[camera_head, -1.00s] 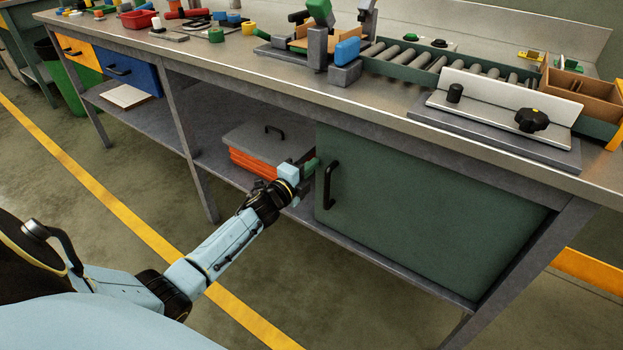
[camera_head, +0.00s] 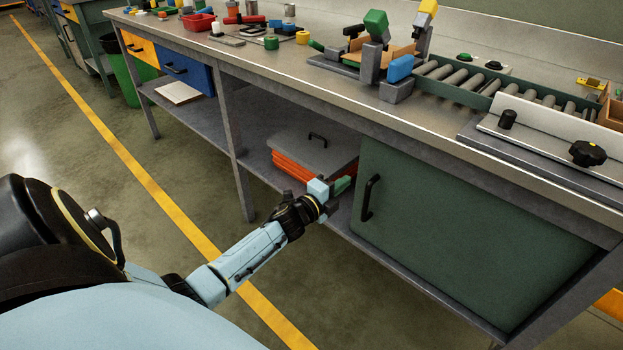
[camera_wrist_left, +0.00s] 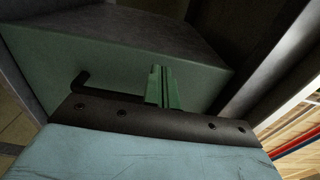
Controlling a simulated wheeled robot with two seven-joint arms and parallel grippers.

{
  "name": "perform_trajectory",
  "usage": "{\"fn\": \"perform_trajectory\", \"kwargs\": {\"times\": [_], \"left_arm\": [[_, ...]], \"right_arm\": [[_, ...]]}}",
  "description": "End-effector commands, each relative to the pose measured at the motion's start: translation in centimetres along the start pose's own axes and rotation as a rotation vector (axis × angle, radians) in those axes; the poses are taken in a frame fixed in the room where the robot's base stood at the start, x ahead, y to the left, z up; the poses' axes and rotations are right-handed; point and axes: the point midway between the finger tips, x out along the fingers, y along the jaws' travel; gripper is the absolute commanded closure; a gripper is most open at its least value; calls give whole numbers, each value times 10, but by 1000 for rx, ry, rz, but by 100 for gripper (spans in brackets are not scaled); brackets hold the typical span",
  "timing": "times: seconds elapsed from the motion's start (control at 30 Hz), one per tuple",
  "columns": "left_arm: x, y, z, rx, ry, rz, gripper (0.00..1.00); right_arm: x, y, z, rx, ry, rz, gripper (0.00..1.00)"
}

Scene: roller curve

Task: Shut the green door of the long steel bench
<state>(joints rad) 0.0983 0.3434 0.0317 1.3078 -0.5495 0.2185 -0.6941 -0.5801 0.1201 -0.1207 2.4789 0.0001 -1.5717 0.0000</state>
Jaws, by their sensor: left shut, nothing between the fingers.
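The green door (camera_head: 450,235) stands under the right part of the long steel bench (camera_head: 300,75). It has a black bar handle (camera_head: 370,198) near its left edge. The door looks flush with the bench front or nearly so; I cannot tell if a small gap is left. My left gripper (camera_head: 345,184), with green fingers, is just left of the door's left edge and the handle. Its fingers (camera_wrist_left: 162,87) are shut and empty in the left wrist view, in front of a green surface (camera_wrist_left: 120,62) with a dark handle (camera_wrist_left: 88,82). My right gripper is out of view.
An orange box with a grey lid (camera_head: 310,150) sits on the lower shelf, just behind my left gripper. A bench leg (camera_head: 235,150) stands to its left. A roller conveyor (camera_head: 480,85) and fixtures stand on the bench top. The floor in front is clear.

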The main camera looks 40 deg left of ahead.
Motion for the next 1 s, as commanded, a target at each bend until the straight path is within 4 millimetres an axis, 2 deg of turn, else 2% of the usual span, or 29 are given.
{"fn": "perform_trajectory", "kwargs": {"times": [0.03,0.2,0.43,0.6,0.87,1.0], "left_arm": [[-13,0,-2,-2,2,4,100],[-48,-1,-4,-3,4,3,100],[-84,0,-6,-3,7,2,100],[-96,0,-6,-2,7,0,100],[-98,2,-6,-5,5,3,100],[-102,8,-9,-83,-43,47,100]], "right_arm": [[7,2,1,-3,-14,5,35],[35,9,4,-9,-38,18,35],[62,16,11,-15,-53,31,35],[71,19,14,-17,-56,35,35],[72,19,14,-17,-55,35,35],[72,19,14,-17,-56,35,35]]}}
